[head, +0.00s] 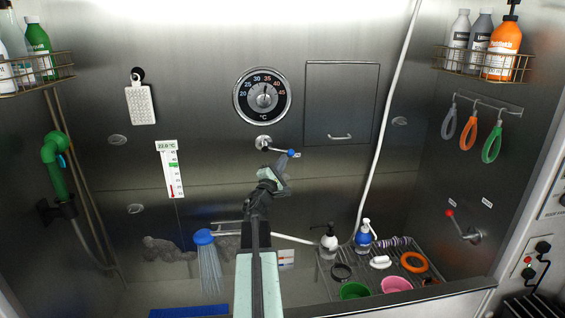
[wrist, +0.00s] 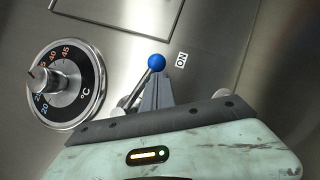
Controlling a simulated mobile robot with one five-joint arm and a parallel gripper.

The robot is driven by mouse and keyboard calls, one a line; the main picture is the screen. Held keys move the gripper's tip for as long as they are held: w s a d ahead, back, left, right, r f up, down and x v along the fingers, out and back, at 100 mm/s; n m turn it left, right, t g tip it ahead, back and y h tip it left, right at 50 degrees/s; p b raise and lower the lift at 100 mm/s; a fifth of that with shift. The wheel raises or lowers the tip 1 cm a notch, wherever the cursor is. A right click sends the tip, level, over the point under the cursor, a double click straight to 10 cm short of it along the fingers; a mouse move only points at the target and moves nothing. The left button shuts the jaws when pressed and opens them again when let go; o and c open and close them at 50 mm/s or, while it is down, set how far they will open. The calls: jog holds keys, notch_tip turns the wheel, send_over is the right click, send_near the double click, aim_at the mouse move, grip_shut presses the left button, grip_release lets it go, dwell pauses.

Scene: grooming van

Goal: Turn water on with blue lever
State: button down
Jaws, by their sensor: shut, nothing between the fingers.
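The blue lever (head: 292,153) sticks out to the right from a round metal valve on the back wall, below the temperature dial. In the wrist view its blue ball knob (wrist: 157,61) is right at the fingertips, with an "ON" label (wrist: 181,60) to the right of it. My gripper (head: 281,167) is shut and empty, just below the knob; its fingers (wrist: 157,88) show below the ball in the wrist view. I cannot tell whether they touch it. A blue shower head (head: 203,237) at lower left has pale streaks like water spray below it.
The temperature dial (head: 263,95) is above the valve. A red lever (head: 463,222) is on the right wall. A rack (head: 325,280) with bottles and bowls stands at lower right. A white hose (head: 390,95) runs down the back wall.

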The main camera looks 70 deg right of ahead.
jog(key=shift+s, duration=0.1)
dwell(0.3)
jog(key=s+a+f+b, duration=0.2)
jog(key=a+f+b, duration=0.7)
jog(key=shift+s, duration=0.2)
jog(key=shift+f, duration=0.1)
